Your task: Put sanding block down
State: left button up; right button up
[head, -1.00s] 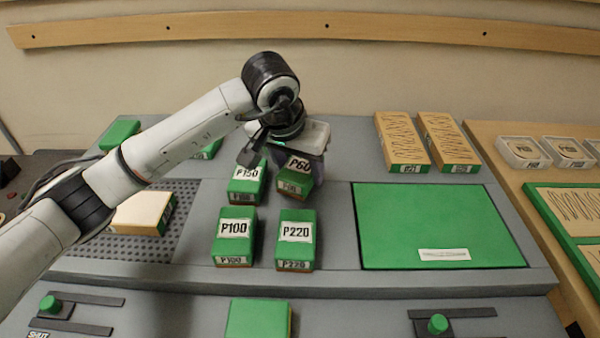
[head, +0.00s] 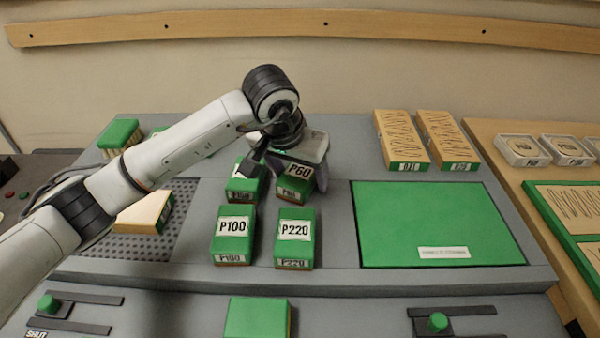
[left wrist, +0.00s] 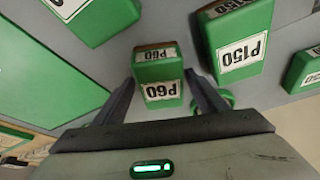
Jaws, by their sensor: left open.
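The green sanding block labelled P60 (head: 294,185) stands on the grey bench top, behind the P220 block (head: 295,238) and right of the P150 block (head: 243,190). My left gripper (head: 306,160) is over the P60 block from behind and above. In the left wrist view the P60 block (left wrist: 158,82) lies between the two spread fingers of the left gripper (left wrist: 162,92), with a gap on each side. The gripper body and wrist hide part of the block's back in the head view. My right gripper is not in view.
The P100 block (head: 234,240) stands in front of P150. A large green pad (head: 435,225) lies to the right. Two wooden blocks (head: 402,140) stand at the back right. A perforated panel (head: 185,215) with a tan block (head: 144,212) is at left.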

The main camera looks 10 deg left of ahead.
pick_arm(q)
jog(key=shift+a+r, duration=0.2)
jog(key=shift+r, duration=0.2)
jog(key=v, duration=1.1)
jog(key=shift+r, duration=0.25)
jog(key=shift+s, duration=0.15)
